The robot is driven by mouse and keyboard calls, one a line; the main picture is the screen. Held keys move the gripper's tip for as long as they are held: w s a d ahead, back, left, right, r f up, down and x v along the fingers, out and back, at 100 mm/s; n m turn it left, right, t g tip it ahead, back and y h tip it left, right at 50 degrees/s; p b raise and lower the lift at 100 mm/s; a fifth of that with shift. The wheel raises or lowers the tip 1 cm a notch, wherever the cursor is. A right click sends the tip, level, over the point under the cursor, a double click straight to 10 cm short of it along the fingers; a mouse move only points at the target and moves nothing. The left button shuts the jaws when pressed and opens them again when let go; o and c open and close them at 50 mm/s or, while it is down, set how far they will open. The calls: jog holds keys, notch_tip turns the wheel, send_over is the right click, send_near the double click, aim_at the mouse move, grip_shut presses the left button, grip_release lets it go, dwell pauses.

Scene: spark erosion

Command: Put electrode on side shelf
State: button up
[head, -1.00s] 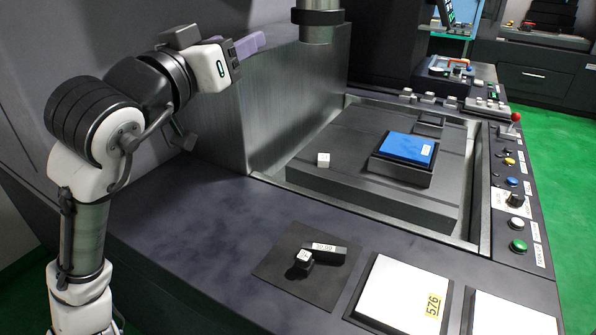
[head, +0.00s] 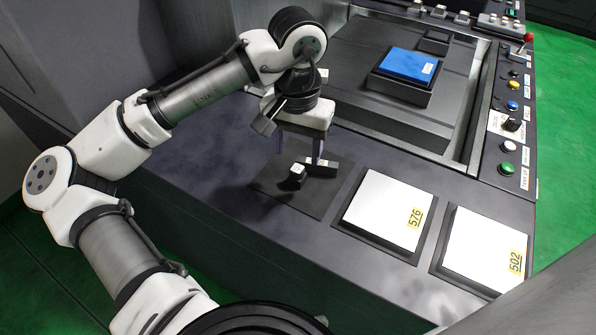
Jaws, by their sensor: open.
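My gripper (head: 301,154) points down over a dark square mat (head: 277,197) on the machine's front ledge. Its fingers are apart, with nothing seen between them. A small dark block with a white top (head: 297,171) and a dark bar (head: 325,168) lie close together on the mat, just below the fingertips. Which of them is the electrode I cannot tell, nor whether a finger touches either. No part is clearly marked as the side shelf. My gripper covers part of the bar.
White panels marked 576 (head: 388,208) and 502 (head: 484,247) lie right of the mat. Behind, a blue-topped block (head: 408,64) stands in the sunken work tank. A control strip with buttons (head: 507,147) and a red-knobbed lever (head: 526,41) runs along the right.

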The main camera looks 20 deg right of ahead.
aim_at(297, 169)
jog(key=shift+w+f+p, duration=0.1)
jog(key=shift+f+p, duration=0.75)
jog(key=shift+f, duration=2.7)
jog(key=shift+c, duration=0.4)
grip_shut()
jog(key=shift+r, duration=0.15)
notch_tip(297, 169, up, 20)
jog(key=b, duration=0.2)
